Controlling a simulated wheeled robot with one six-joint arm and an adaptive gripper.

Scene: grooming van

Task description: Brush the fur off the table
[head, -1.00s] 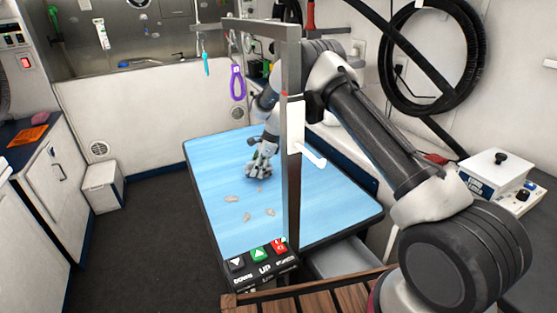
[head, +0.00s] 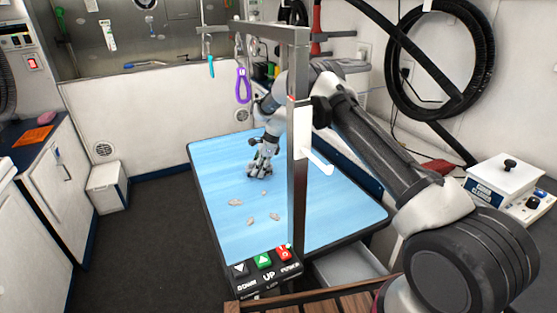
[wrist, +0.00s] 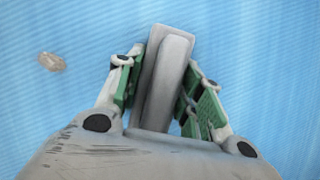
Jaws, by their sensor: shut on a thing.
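The blue grooming table (head: 225,160) stands in the middle of the head view. Several small beige fur tufts (head: 235,202) lie on its near left part. One tuft (wrist: 52,62) also shows on the blue top at the left of the wrist view. My gripper (head: 258,170) is low over the middle of the table, beyond the tufts. In the wrist view my gripper (wrist: 165,95) is shut on a grey, long object (wrist: 165,75), likely the brush. Its bristles are hidden, and I cannot tell whether it touches the table.
A control box with up and down buttons (head: 265,262) sits at the near edge.

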